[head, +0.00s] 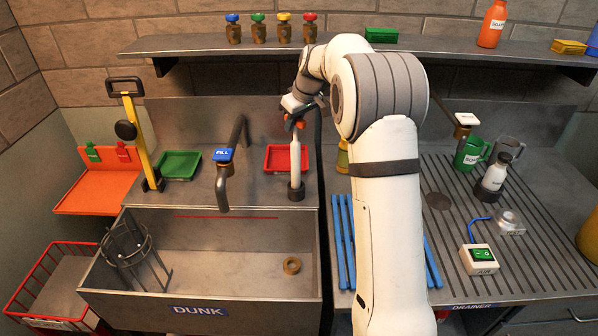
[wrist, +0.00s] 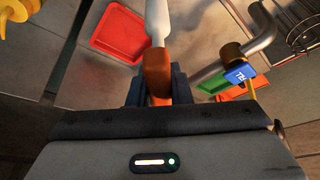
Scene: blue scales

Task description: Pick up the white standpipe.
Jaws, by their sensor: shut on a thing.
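The white standpipe (head: 295,160) stands upright behind the sink, in front of the red tray. Its lower end is at a dark round socket (head: 296,194), and it looks seated in it. My gripper (head: 297,118) is at its top, shut on the orange top part. In the wrist view my gripper (wrist: 157,88) has that orange part between its jaws, and the white standpipe (wrist: 157,20) runs away from it. The lower end is out of sight there.
The red tray (head: 276,158) is right behind the standpipe. The blue FILL tap (head: 222,155) and a green tray (head: 181,164) are to its left. The sink (head: 215,252) lies in front, with a brass ring (head: 291,265) inside. A shelf (head: 200,46) runs above.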

